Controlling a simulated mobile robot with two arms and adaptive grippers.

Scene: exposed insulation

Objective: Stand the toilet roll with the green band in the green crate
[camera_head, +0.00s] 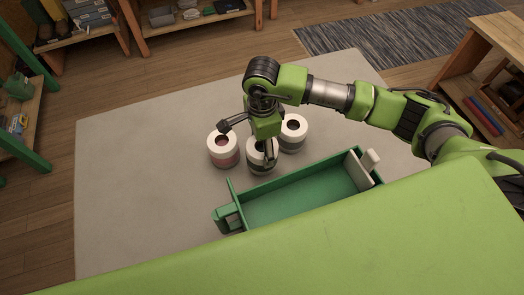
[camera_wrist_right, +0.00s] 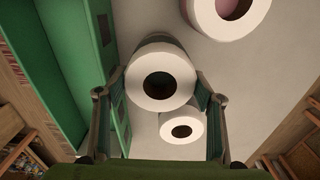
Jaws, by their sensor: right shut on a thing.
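Three white toilet rolls stand upright in the head view. The middle roll (camera_head: 257,168) has a dark band whose exact colour I cannot tell. My right gripper (camera_head: 261,150) comes from above and is shut on this roll; in the right wrist view a finger lies on each side of the held roll (camera_wrist_right: 160,57). I cannot tell whether it is off the floor. The left roll (camera_head: 224,159) has a pink-red band. The right roll (camera_head: 293,145) has a dark grey band. The green crate (camera_head: 300,198) lies just in front of the rolls and looks empty. My left gripper is out of view.
The rolls and crate are on a pale mat (camera_head: 140,165) with much free room to the left. A pale grey piece (camera_head: 358,175) is at the crate's right end. Wooden shelves (camera_head: 190,22) stand at the back, and a striped rug (camera_head: 385,40) lies at the back right.

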